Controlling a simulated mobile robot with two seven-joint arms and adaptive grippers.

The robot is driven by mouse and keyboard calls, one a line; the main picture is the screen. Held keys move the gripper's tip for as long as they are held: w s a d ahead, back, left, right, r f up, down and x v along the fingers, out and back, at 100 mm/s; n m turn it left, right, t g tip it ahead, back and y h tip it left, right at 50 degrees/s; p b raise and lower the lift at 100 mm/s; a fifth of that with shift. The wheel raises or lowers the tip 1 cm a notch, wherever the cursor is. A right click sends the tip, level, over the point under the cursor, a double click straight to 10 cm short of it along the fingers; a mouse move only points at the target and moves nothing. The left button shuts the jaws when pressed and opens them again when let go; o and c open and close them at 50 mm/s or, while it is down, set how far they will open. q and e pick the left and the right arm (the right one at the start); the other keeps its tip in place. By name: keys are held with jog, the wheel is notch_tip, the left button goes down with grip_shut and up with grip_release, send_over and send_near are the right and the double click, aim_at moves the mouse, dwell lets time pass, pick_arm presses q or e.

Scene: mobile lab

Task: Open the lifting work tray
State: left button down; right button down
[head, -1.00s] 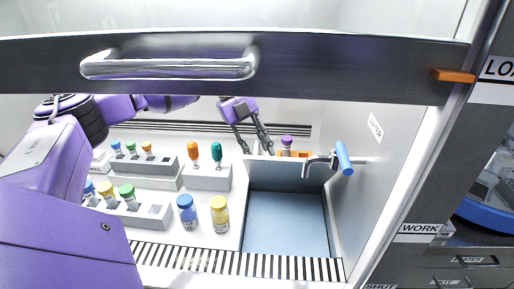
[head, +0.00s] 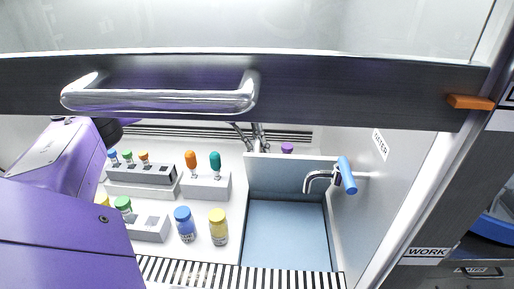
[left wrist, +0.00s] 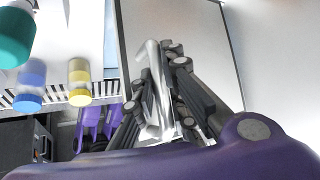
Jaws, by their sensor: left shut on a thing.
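The work tray's panel (head: 300,172) stands upright as a pale wall at the back of a light-blue recessed floor (head: 286,235). In the left wrist view, the large grey plate (left wrist: 215,35) beside the fingers appears to be this panel. My left gripper (head: 256,147) is at the panel's top left corner, its upper part hidden by the sash. In the left wrist view, my left gripper (left wrist: 160,100) is shut on a shiny silver handle (left wrist: 152,75). How the handle joins the panel is unclear.
A dark sash with a chrome handle (head: 160,101) spans the front above. A blue-handled tap (head: 346,176) projects from the right wall. A blue-capped jar (head: 185,222), a yellow-capped jar (head: 218,226) and vial racks (head: 142,172) stand left. A purple-capped vial (head: 287,148) shows behind the panel.

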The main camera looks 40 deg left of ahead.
pick_arm(q)
jog(key=shift+w+a+f+b, duration=0.2)
jog(key=shift+w+a, duration=0.1)
jog(key=shift+w, duration=0.2)
jog(key=shift+w+a+f+b, duration=0.15)
jog(key=shift+w+a, duration=0.1)
jog(key=shift+w, duration=0.25)
jog(key=shift+s+r+g+h+b, duration=0.1)
jog(key=shift+r+g+h+b, duration=0.2)
jog(key=shift+r+g+b, duration=0.15)
jog(key=shift+a+f, duration=0.1)
pick_arm(e)
jog(key=shift+s+f, duration=0.2)
jog(key=shift+f, duration=0.6)
pick_arm(q)
jog(key=c, duration=1.8)
grip_release()
jog(key=shift+o, duration=0.2)
pick_arm(e)
jog(key=shift+w+a, duration=0.1)
